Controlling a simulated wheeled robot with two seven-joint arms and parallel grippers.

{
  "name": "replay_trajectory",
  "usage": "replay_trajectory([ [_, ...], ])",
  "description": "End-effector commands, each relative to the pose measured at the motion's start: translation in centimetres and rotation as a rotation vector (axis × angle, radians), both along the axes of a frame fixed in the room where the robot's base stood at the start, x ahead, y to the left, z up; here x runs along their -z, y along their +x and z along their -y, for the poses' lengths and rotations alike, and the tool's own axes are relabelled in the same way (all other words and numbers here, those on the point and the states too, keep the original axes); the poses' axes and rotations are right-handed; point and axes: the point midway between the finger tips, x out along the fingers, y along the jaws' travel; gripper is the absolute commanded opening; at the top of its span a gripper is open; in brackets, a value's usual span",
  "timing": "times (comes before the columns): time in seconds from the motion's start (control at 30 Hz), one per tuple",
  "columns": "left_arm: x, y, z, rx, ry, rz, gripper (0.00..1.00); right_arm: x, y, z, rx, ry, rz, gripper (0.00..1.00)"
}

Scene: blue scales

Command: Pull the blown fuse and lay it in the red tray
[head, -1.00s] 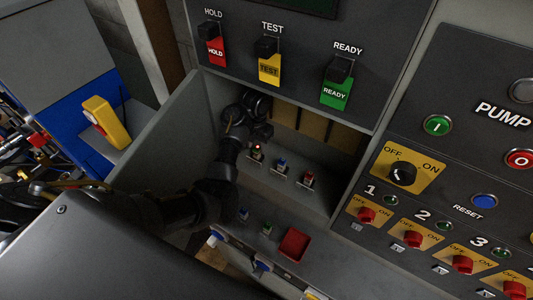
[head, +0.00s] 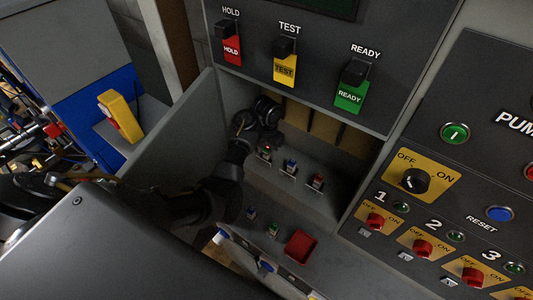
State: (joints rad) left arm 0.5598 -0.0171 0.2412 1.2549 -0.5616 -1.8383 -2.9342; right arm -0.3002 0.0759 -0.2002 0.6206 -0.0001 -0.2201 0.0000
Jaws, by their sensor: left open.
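Inside the recessed bay, three small fuses stand in a row: a left one (head: 265,155) with a small reddish spot near its top, a blue-topped one (head: 291,166) and a red-topped one (head: 318,181). I cannot tell for sure which is blown. The red tray (head: 301,245) lies empty on the ledge in front. My left gripper (head: 269,142) is in the bay, pointing down just above the left fuse. It is open; its fingertips are dark and small, and I cannot tell whether they straddle the fuse. My right gripper is out of view.
A blue-topped piece (head: 251,213) and a green-topped piece (head: 273,230) stand on the ledge left of the tray. The bay's grey side wall (head: 180,135) is left of my forearm. Panels with switches (head: 415,180) border the bay above and right.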

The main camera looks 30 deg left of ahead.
Motion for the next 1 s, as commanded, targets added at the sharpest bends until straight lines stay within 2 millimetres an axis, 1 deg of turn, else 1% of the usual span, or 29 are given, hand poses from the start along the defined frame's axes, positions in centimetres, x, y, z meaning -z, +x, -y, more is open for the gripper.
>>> replay_trajectory([
  [0.3,-0.02,0.01,-0.04,-0.001,0.0,0.0,0.45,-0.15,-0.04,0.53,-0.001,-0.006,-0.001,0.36],
  [0.8,-0.02,0.01,0.0,0.0,0.0,0.0,0.45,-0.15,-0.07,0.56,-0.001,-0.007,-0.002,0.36],
  [1.0,-0.01,0.0,0.0,0.0,0.0,0.0,0.18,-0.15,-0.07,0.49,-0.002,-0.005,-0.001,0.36],
])
